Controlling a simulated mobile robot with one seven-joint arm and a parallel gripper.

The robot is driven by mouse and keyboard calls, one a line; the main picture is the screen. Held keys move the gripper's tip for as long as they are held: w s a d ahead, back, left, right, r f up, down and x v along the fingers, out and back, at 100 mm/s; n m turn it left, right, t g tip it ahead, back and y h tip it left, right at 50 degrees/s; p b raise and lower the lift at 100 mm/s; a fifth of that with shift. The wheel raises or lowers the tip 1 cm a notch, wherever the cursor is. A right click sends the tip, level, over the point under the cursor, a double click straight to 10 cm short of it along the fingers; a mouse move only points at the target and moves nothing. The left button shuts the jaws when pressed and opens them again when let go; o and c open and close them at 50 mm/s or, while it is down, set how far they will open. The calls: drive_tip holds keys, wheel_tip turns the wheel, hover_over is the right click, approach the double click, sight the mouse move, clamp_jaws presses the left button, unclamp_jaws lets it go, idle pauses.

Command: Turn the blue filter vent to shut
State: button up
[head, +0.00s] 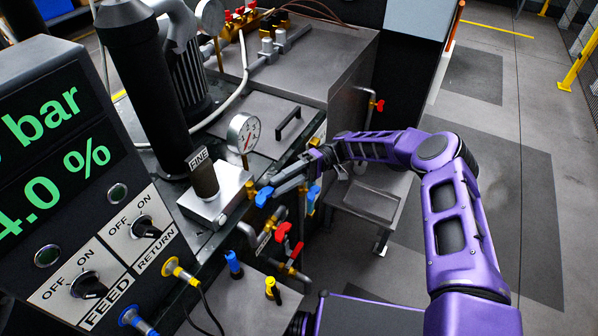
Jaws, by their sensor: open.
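A small blue valve handle (264,196) sits on brass fittings at the front edge of the machine, below the block labelled FINE. My gripper (268,186) reaches in from the right, its fingers open and their tips close to this blue handle. I cannot tell whether they touch it. A second blue handle (312,198) hangs on a pipe just right of and below my fingers. No label shows which of the two is the filter vent, and their exact turn is too small to read.
Red handles (283,233) sit on pipes below. A dial gauge (243,133) stands behind my gripper. The FINE block (203,175) and a panel with FEED and RETURN switches (110,262) are at left. Open floor (500,170) lies at right.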

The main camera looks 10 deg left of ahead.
drive_tip(key=v, duration=0.8)
drive_tip(key=shift+w+d, duration=0.15)
drive_tip(key=shift+w, duration=0.05)
idle(0.3)
